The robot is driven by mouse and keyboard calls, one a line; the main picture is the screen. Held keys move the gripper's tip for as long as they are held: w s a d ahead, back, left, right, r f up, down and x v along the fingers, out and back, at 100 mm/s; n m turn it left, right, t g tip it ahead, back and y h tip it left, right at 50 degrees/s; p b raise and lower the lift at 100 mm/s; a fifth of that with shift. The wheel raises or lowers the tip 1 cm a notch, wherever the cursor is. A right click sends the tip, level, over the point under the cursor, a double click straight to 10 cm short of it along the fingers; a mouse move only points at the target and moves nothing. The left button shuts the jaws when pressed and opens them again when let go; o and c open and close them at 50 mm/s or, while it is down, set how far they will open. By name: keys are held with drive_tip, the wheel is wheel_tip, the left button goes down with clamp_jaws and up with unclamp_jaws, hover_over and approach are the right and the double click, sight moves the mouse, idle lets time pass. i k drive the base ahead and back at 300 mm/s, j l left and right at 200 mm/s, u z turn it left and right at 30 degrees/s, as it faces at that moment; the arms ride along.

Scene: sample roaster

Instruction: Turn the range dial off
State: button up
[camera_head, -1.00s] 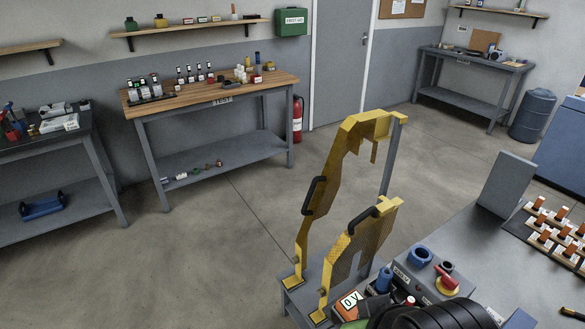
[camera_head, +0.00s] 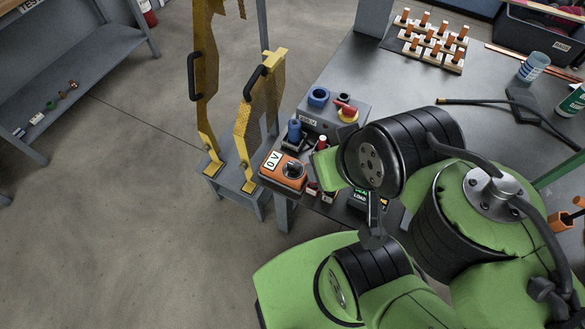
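An orange meter (camera_head: 272,178) lies near the left edge of the grey bench, in the middle of the head view. Its white display reads "0 V". A round black range dial (camera_head: 293,169) sits on its face; the mark it points to is too small to read. My green and black arm links fill the lower right and reach to just right of the meter. My gripper's fingers are not visible; the arm links may hide them. I cannot see anything touching the dial.
A grey switch box (camera_head: 317,120) with a red and yellow rotary handle (camera_head: 346,109) stands behind the meter. Yellow guards (camera_head: 247,138) stand left of it. A block with orange-topped pieces (camera_head: 433,45), a blue cup (camera_head: 533,67) and a black cable (camera_head: 478,102) are farther back. The bench middle is clear.

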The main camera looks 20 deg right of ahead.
sight(294, 168)
drive_tip(key=i+j+u, duration=0.1)
drive_tip(key=u, duration=0.3)
drive_tip(key=i+u, duration=0.4)
drive_tip(key=k+l, duration=0.05)
drive_tip(key=k, duration=0.05)
